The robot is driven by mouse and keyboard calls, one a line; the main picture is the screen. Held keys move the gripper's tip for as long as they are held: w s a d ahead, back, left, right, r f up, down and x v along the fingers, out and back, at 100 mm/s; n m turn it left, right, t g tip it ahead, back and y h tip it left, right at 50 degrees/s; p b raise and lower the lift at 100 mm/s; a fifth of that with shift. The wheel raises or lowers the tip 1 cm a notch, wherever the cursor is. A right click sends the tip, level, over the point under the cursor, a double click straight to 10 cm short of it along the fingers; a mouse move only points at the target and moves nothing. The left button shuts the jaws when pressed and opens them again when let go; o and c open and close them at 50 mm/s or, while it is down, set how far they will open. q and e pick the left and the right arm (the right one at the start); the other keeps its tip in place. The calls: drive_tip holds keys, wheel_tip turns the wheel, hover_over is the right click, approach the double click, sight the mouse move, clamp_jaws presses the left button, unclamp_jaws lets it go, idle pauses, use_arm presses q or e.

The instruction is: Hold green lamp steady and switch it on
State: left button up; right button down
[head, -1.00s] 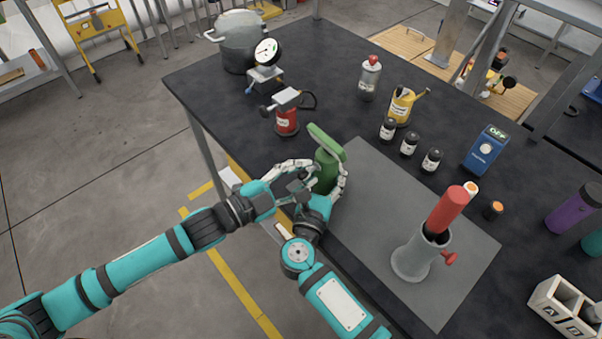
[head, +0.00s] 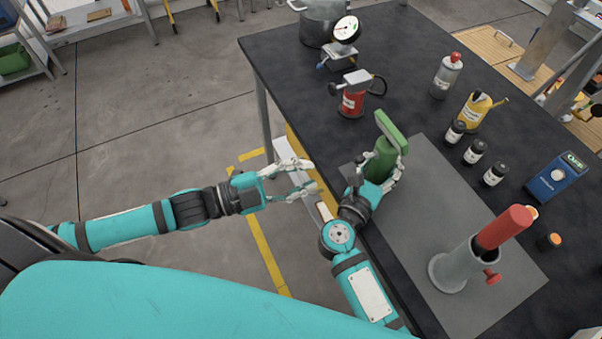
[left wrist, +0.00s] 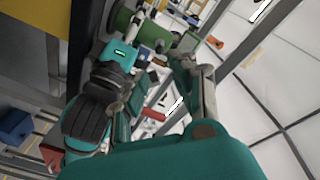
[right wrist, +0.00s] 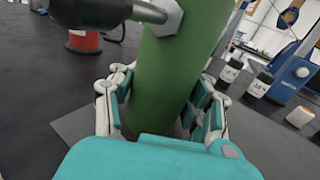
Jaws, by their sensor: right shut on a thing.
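The green lamp (head: 381,160) stands upright on the grey mat near the table's front edge, with a flat green head on top. My right gripper (head: 383,180) is shut around its body. In the right wrist view the green body (right wrist: 165,85) sits between the fingers, and a grey hexagonal piece with a dark part (right wrist: 162,16) is on its near side. My left gripper (head: 312,177) is open and empty, left of the lamp and clear of it, out past the table's edge. The lamp also shows in the left wrist view (left wrist: 150,33). I cannot tell whether it is lit.
A grey cylinder holder (head: 452,266) with a red tube (head: 504,227) stands on the mat (head: 405,245). A red canister (head: 353,100) stands behind the lamp. Several small dark jars (head: 474,152) and a blue device (head: 556,178) are to the right. Open floor lies left of the table.

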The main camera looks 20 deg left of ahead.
sight(366, 157)
use_arm(q)
drive_tip(key=shift+r, duration=0.1)
idle(0.3)
drive_tip(key=x, duration=1)
idle(0.7)
drive_tip(key=shift+w, duration=0.1)
clamp_jaws()
